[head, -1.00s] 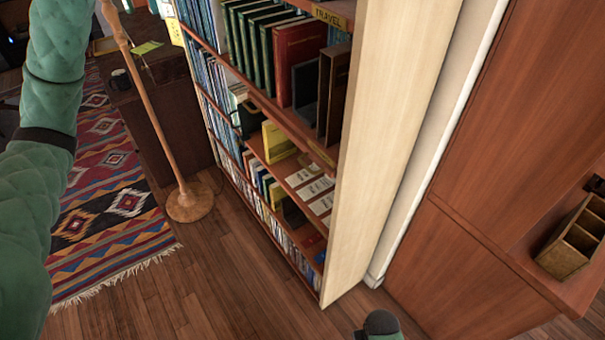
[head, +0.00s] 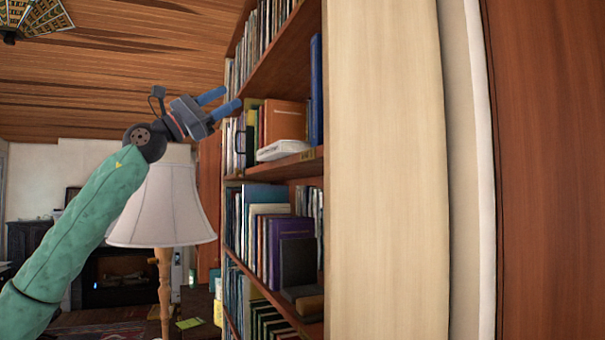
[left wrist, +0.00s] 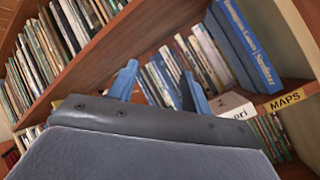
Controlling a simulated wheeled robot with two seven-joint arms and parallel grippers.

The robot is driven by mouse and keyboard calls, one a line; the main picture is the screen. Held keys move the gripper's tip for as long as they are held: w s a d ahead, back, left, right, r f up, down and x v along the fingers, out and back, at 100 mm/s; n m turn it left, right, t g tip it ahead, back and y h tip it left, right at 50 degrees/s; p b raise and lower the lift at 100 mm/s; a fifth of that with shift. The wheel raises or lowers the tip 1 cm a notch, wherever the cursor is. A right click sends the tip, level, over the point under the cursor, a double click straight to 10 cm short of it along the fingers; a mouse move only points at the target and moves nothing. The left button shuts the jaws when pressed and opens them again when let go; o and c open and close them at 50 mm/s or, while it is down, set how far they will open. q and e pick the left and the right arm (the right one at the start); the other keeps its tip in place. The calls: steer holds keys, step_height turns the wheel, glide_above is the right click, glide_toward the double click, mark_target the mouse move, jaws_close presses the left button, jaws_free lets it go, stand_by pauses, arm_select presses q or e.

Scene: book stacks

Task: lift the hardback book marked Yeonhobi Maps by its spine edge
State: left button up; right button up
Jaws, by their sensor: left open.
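My left gripper (head: 223,102) is open and empty, raised beside the bookcase's left side at the height of an upper shelf; its two blue fingers also show in the left wrist view (left wrist: 160,82). A thick white book (head: 282,150) lies flat on that shelf; part of it shows in the left wrist view (left wrist: 234,108), right of the fingers and apart from them. A tall blue book (head: 316,90) stands upright at the shelf's right end, also in the left wrist view (left wrist: 246,45). I cannot read "Yeonhobi Maps" for certain on either book. My right gripper is out of view.
A yellow MAPS label (left wrist: 285,99) is on the shelf edge. An orange book (head: 285,120) stands behind the white one. The bookcase's pale side panel (head: 385,170) is at right. A white lamp shade (head: 165,205) stands below my left gripper. Shelves above and below hold books.

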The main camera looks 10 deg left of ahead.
arm_select(q)
step_height(320, 180, down, 5)
steer(key=w+d+m+g+y, duration=0.1)
steer(key=w+d+m+y, duration=0.1)
steer(key=m+y, duration=0.1)
steer(key=m+g+y, duration=0.2)
steer(key=m+y, duration=0.1)
steer(key=m, duration=0.1)
glide_toward(267, 152)
steer(key=w+d, duration=0.1)
steer(key=w, duration=0.1)
steer(key=shift+w+d+r+m+g+p, duration=0.15)
steer(key=shift+w+d+m+p, duration=0.1)
steer(key=shift+w+d+p, duration=0.25)
steer(key=shift+w+d+r+m+g+p, duration=0.15)
steer(key=shift+w+d+m, duration=0.15)
steer(key=shift+d, duration=0.65)
steer(key=p+x, duration=0.4)
steer(key=shift+d+f, duration=0.1)
steer(key=shift+d, duration=0.15)
steer(key=shift+w+d+f, duration=0.1)
steer(key=shift+w+d, duration=0.05)
steer(key=shift+w, duration=0.05)
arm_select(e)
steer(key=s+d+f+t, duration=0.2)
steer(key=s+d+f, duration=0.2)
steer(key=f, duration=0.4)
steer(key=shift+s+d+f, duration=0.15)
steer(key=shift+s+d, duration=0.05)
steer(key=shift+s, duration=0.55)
